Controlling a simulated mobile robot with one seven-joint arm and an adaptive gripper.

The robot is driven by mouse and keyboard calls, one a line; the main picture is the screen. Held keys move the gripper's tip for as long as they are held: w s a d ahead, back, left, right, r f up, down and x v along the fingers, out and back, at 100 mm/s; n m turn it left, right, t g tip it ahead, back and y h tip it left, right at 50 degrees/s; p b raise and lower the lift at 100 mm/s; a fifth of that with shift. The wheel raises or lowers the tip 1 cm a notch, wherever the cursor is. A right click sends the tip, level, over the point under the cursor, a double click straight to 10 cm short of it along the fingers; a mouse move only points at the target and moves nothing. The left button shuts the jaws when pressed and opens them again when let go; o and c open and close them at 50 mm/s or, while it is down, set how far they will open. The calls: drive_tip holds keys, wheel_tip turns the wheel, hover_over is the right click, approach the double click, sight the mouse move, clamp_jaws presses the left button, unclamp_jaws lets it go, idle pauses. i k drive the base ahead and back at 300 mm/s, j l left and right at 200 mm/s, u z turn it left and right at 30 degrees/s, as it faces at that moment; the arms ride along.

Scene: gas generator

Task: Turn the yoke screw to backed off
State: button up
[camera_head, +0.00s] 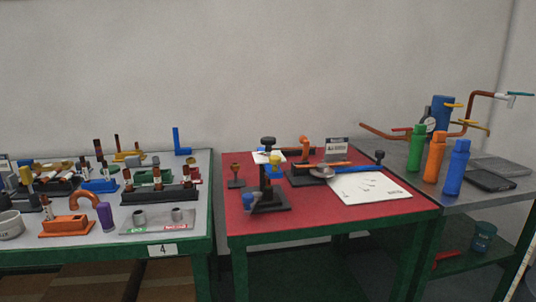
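On the red table (330,225) stands a small black frame (268,203) on a dark base, with an upright post and a round black knob (268,141) on top. This looks like the yoke and its screw, but I cannot be sure at this size. A yellow part (274,164) and a blue part (249,200) are close beside the frame. How far the screw is turned cannot be made out. My gripper is not in view.
Behind the frame are an orange-topped stand (305,150), a sign (336,147) and white sheets (368,187). A brass piece (236,172) is left of it. The left table (205,215) is crowded. Green, orange and blue bottles (456,168) stand right. The red table's front strip is clear.

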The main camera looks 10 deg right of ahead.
sight(268, 142)
drive_tip(key=i+u, duration=0.45)
drive_tip(key=i, duration=0.55)
